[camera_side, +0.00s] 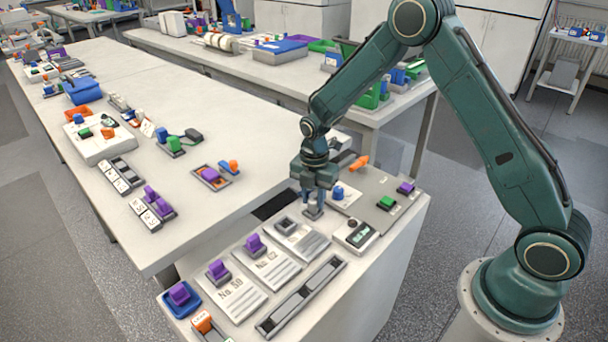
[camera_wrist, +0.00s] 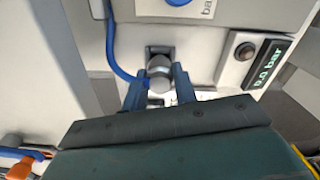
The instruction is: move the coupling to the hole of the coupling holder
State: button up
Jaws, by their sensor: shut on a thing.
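My gripper (camera_side: 313,203) points down over the grey bench panel, and its two blue fingers (camera_wrist: 158,92) are shut on the coupling. The coupling (camera_wrist: 160,70) is a short grey metal cylinder with a rounded end, seen between the fingertips in the wrist view. A blue hose (camera_wrist: 112,50) curves down to it from the upper left. A small grey block (camera_side: 313,213), which looks like the coupling holder, is directly under the fingers; in the wrist view a grey bracket (camera_wrist: 160,48) shows just behind the coupling. The holder's hole is hidden, and I cannot tell whether the coupling is in it.
A pressure display (camera_side: 355,235) reading 0.0 bar stands close to the right; it also shows in the wrist view (camera_wrist: 270,62). A blue fitting (camera_side: 338,192) sits on a white plate behind.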

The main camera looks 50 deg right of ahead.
jog(key=shift+f, duration=0.2)
dwell(0.4)
jog(key=o, duration=1.1)
notch_tip(320, 180, up, 14)
